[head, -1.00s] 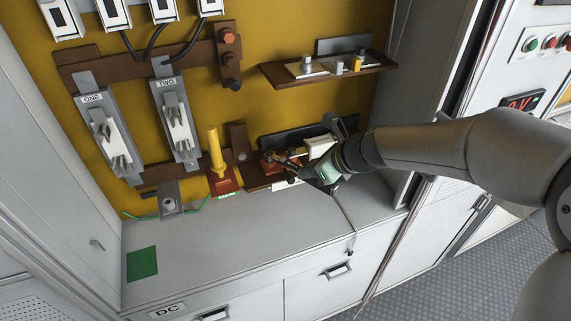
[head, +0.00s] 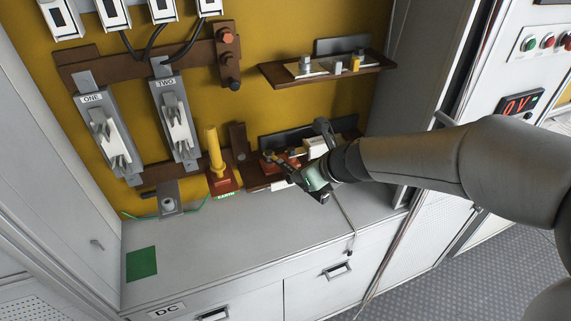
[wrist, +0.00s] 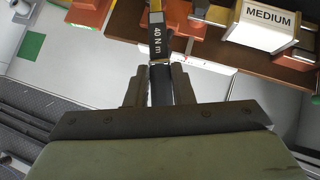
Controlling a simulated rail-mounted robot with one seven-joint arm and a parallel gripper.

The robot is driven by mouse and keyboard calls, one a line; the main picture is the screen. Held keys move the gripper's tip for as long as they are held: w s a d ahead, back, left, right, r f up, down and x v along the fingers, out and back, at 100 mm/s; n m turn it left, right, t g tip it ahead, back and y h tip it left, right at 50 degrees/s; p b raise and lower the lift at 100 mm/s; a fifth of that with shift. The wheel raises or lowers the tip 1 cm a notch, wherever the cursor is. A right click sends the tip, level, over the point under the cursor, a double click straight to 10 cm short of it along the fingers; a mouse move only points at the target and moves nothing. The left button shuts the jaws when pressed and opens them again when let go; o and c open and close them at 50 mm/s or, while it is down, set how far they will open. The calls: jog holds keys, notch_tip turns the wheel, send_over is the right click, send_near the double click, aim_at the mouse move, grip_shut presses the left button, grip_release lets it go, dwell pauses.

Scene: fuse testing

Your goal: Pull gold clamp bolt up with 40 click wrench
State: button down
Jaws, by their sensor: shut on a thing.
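My gripper (wrist: 160,72) is shut on a dark wrench (wrist: 158,48) marked "40 N m" in the wrist view, with a yellow band above the mark. The wrench points away from me; its far end is out of the wrist picture. In the head view my gripper (head: 300,178) is low at the lower brown shelf, in front of the orange-red clamp blocks. A small gold bolt top (head: 268,156) seems to show at the left block, close to the wrench's end. I cannot tell whether they touch.
A white "MEDIUM" block (wrist: 265,25) sits right of the wrench; its white body shows in the head view (head: 315,146). A yellow-handled earth switch (head: 216,155) stands to the left. An upper shelf (head: 325,72) holds small parts. The grey worktop (head: 240,240) is mostly clear.

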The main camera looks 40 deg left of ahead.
jog(key=shift+s+a+r+m+t, duration=0.2)
jog(key=shift+s+a+m+t, duration=0.1)
jog(key=shift+s+m, duration=0.15)
jog(key=shift+w, duration=0.2)
jog(key=shift+s+a+r+n, duration=0.1)
jog(key=shift+r+n, duration=0.1)
jog(key=shift+n, duration=0.05)
dwell(0.8)
jog(key=shift+r, duration=0.2)
jog(key=shift+a+r, duration=0.1)
jog(key=shift+r, duration=0.2)
jog(key=shift+d+f+b, duration=0.25)
jog(key=shift+f+b, duration=0.1)
jog(key=shift+b, duration=1.4)
jog(key=shift+d+r+y, duration=0.2)
jog(key=shift+r+y, duration=0.1)
dwell(1.2)
jog(key=shift+r, duration=0.3)
dwell(1.5)
